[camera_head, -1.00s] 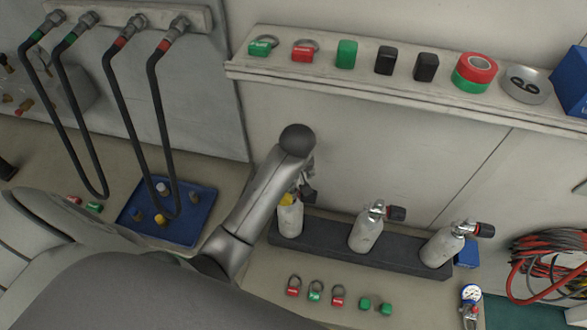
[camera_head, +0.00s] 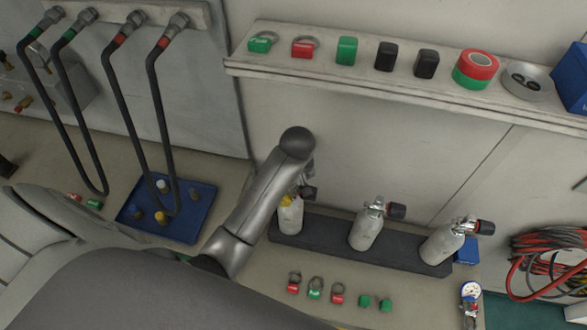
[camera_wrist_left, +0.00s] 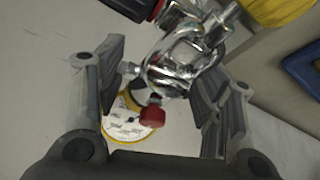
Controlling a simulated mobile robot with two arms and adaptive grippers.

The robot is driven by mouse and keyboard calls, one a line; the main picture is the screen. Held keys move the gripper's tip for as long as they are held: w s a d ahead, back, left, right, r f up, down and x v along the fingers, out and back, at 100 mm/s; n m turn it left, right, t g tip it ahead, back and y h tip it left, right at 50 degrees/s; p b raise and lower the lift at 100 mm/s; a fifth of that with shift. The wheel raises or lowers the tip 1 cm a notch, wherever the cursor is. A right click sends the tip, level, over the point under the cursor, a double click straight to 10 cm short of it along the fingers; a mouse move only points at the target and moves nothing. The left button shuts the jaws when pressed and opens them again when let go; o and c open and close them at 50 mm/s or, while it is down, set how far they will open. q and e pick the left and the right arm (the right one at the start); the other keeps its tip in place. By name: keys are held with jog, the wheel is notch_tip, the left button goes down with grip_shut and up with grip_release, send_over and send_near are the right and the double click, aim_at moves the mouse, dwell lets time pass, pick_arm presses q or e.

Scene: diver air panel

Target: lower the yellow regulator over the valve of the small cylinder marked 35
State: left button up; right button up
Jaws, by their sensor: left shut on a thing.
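My left gripper's fingers (camera_wrist_left: 160,85) are closed around the yellow regulator's chrome body (camera_wrist_left: 180,60) in the left wrist view. The regulator has a red knob (camera_wrist_left: 151,117) and a white gauge with a yellow rim (camera_wrist_left: 125,125). A large yellow part (camera_wrist_left: 285,8) shows at the upper right. In the head view the small cylinder (camera_head: 290,217) stands leftmost in a dark rack, with yellow (camera_head: 286,201) at its top. My left arm hides most of its valve. The regulator is at this valve, but I cannot tell whether it is seated around it. No number is legible.
Two more cylinders (camera_head: 366,230) (camera_head: 442,244) stand to the right in the rack (camera_head: 405,257). Another gauge (camera_head: 471,291) lies at the right. A blue tray (camera_head: 190,228) and hanging hoses (camera_head: 160,130) are left.

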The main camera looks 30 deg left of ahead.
pick_arm(q)
jog(key=shift+f, duration=0.65)
dwell(0.4)
dwell(0.4)
jog(key=shift+s+d+f, duration=0.3)
jog(key=shift+s+f, duration=0.25)
jog(key=shift+f, duration=0.2)
dwell(0.8)
jog(key=shift+w+r, duration=0.1)
jog(key=shift+r, duration=0.1)
jog(key=shift+w+r, duration=0.35)
jog(key=shift+r, duration=0.35)
jog(key=shift+a+r, duration=0.2)
jog(key=shift+r, duration=0.6)
jog(key=shift+w, duration=0.1)
jog(key=shift+r, duration=0.2)
